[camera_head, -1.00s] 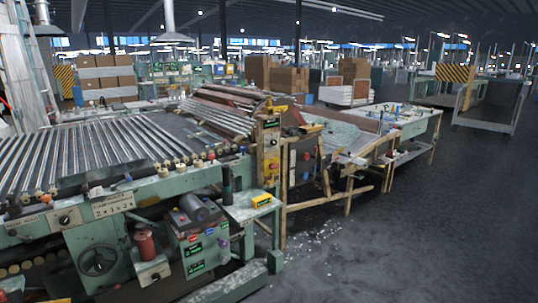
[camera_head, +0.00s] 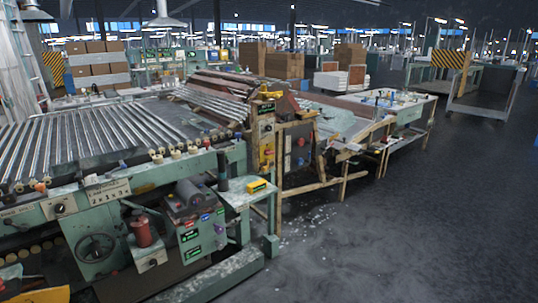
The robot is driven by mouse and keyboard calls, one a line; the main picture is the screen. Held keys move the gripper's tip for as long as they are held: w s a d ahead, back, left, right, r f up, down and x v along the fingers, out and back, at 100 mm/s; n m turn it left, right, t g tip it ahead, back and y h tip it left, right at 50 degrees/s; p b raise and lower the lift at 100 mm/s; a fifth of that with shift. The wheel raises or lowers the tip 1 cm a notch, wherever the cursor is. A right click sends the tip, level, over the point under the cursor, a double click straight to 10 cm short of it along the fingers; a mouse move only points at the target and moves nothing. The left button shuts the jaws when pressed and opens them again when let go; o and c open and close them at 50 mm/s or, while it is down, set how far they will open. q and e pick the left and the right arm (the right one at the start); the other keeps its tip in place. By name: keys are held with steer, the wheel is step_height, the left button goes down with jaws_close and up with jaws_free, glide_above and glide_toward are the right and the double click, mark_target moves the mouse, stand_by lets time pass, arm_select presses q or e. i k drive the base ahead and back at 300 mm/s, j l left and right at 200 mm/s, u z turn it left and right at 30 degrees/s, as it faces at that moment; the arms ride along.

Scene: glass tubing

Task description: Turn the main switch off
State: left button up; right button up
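I see no labelled main switch that I can read. A brown control post (camera_head: 264,140) stands at the end of the roller machine, with a small green sign on top and a yellow and red control (camera_head: 267,154) on its face. Just right of it is a grey panel with a red knob (camera_head: 301,142). A green control box (camera_head: 200,233) with coloured labels sits lower on the machine's front. A round dial (camera_head: 60,208) is at the left. Switch positions are too small to tell. Neither gripper shows.
The green roller machine (camera_head: 118,188) fills the left side, with a handwheel (camera_head: 95,247) on its front. A wooden frame and a long bench (camera_head: 420,112) run back to the right. Broken bits lie on the floor by the frame. The grey floor (camera_head: 430,230) at right is clear.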

mark_target(267, 152)
steer(key=i+l+u, duration=0.15)
steer(key=i+l, duration=0.4)
steer(key=i+l+u, duration=0.15)
steer(key=i+l, duration=0.4)
steer(key=l, duration=0.25)
